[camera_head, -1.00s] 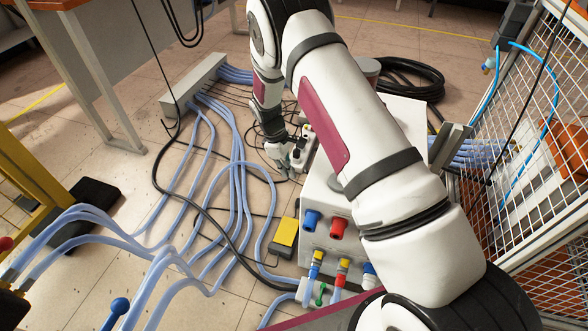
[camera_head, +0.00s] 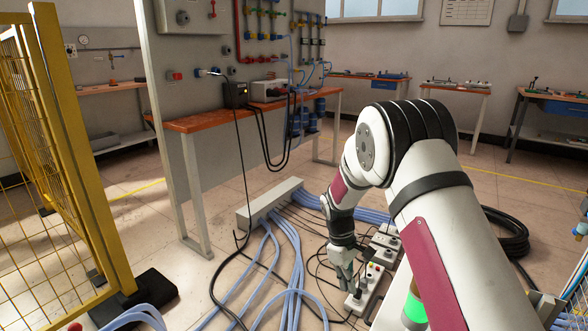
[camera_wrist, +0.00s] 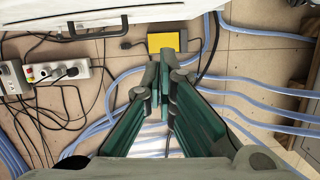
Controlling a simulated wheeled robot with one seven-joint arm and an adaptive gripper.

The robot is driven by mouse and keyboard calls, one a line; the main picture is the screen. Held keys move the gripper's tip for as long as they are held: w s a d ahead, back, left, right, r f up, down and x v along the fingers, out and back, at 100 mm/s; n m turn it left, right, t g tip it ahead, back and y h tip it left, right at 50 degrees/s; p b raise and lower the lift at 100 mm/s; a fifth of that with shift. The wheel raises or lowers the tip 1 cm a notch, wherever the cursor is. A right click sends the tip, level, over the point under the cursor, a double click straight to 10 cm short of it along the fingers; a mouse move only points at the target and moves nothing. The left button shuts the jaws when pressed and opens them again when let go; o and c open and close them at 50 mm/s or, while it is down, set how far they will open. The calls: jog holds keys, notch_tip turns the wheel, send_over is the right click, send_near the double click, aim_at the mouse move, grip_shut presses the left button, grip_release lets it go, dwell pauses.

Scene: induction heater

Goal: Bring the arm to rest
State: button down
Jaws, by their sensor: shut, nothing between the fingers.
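My gripper (camera_head: 345,283) is low in the head view, pointing down beside a white power strip (camera_head: 368,290) and just left of it. My arm reaches in from the lower right, bent at the elbow. In the wrist view the two green-grey fingers (camera_wrist: 163,68) have their tips together, with nothing held. The power strip also shows in the wrist view (camera_wrist: 60,73), left of the fingers and apart from them.
Blue hoses (camera_head: 290,255) and dark cables cover the floor. A yellow pedal (camera_wrist: 167,42) lies beyond the fingertips. An orange-topped bench (camera_head: 215,120) stands behind; a yellow mesh fence (camera_head: 85,170) is at left. A green light (camera_head: 414,308) glows beside my arm.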

jog(key=s+d+r+m+y, duration=0.1)
jog(key=s+r+m, duration=0.2)
jog(key=s+r, duration=0.75)
jog(key=s+d+r+m, duration=0.15)
jog(key=s+r, duration=0.55)
jog(key=r, duration=0.7)
jog(key=s+r+m+t+y, duration=0.1)
jog(key=s+r+m, duration=0.15)
jog(key=s, duration=1.05)
jog(key=s+r+m+t, duration=0.1)
jog(key=s+m, duration=0.2)
jog(key=s, duration=1)
notch_tip(320, 180, up, 31)
jog(key=t+p, duration=0.3)
jog(key=p, duration=2.6)
jog(key=shift+s+d+r+t, duration=0.15)
jog(key=shift+s+t, duration=0.1)
jog(key=shift+t, duration=0.15)
jog(key=shift+d, duration=0.1)
